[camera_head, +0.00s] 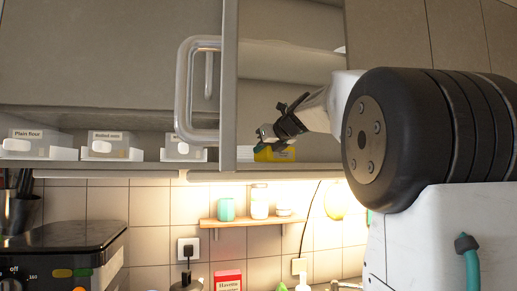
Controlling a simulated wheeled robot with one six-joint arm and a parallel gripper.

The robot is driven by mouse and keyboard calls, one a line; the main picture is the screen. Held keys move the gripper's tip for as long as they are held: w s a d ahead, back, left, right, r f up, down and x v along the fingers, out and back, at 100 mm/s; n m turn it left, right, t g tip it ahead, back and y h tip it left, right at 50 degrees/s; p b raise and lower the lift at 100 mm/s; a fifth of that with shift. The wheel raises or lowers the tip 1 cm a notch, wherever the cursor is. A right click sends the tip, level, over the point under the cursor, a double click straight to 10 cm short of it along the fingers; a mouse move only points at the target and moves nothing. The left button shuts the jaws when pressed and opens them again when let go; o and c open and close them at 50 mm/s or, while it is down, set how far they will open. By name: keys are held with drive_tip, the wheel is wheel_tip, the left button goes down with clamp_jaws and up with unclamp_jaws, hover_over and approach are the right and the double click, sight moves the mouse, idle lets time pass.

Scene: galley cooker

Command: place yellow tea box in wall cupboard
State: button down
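The yellow tea box (275,153) appears low in the open wall cupboard (290,65), near its bottom edge. Only a small part of the box shows, as my gripper covers its upper part. My gripper (266,140) reaches in from the right and is right at the top of the box. Whether its fingers are closed on the box or only touching it is too small to tell. The cupboard door (230,85) stands open on the left, with a large pale handle (184,90).
Labelled white bins, including plain flour (34,144) and rolled oats (112,145), sit on a shelf at left. Below, a small wooden shelf (250,222) holds jars. A black appliance (65,238) stands lower left. A red box (228,280) stands below.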

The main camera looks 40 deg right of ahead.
drive_tip(key=c, duration=1.7)
unclamp_jaws()
drive_tip(key=shift+f, duration=0.1)
drive_tip(key=shift+s+r, duration=0.2)
drive_tip(key=shift+r, duration=0.05)
drive_tip(key=v, duration=1.1)
drive_tip(key=shift+s, duration=0.3)
